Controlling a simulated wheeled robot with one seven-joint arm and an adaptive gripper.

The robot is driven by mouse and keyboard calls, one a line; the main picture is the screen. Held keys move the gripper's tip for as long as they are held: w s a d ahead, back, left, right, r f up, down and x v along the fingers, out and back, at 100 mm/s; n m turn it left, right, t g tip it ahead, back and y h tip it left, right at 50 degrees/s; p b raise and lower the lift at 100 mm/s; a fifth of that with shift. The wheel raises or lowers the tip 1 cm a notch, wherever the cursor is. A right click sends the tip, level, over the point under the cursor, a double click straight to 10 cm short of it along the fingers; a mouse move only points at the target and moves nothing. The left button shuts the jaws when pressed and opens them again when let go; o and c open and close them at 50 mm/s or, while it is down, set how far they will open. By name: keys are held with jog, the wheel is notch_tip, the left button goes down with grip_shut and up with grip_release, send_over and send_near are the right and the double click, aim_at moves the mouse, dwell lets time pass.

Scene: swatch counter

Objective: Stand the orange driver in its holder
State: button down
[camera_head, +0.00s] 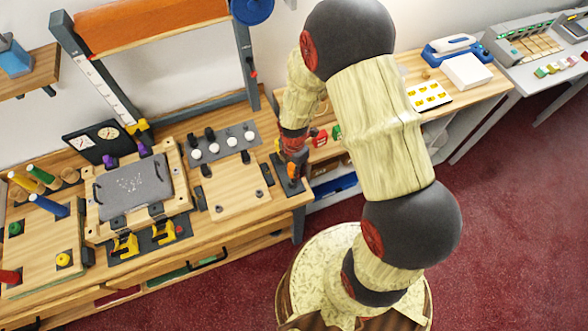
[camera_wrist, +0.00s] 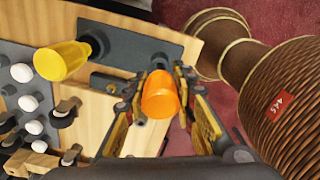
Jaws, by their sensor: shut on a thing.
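The orange driver (camera_wrist: 160,96) shows as a rounded orange handle seen almost end-on in the wrist view. My gripper (camera_wrist: 169,77) is shut on it, with a finger on either side. The dark holder plate (camera_wrist: 115,42) lies on the wooden counter just beyond the driver. A yellow driver (camera_wrist: 62,60) stands at the left end of this plate. The driver's lower part is hidden by its handle, so I cannot tell whether it touches the plate. In the head view my gripper (camera_head: 293,165) is over the right end of the counter, with little of the driver visible.
A grey plate with white knobs (camera_head: 222,145) and a clamped grey slab (camera_head: 133,184) lie left of my gripper. Yellow clamps (camera_head: 125,245) sit at the front. The counter's right edge is close to my gripper, with red carpet (camera_head: 500,220) beyond.

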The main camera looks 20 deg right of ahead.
jog(key=shift+f+b, duration=0.45)
jog(key=shift+f, duration=0.1)
dwell(0.6)
jog(key=shift+f, duration=0.35)
jog(key=shift+f+b, duration=0.4)
jog(key=shift+b, duration=0.15)
jog(key=shift+f, duration=0.35)
jog(key=shift+f+b, duration=0.25)
jog(key=shift+b, duration=0.2)
jog(key=c, duration=1.4)
grip_release()
jog(key=o, duration=0.3)
jog(key=shift+o, duration=0.2)
jog(key=shift+r, duration=0.1)
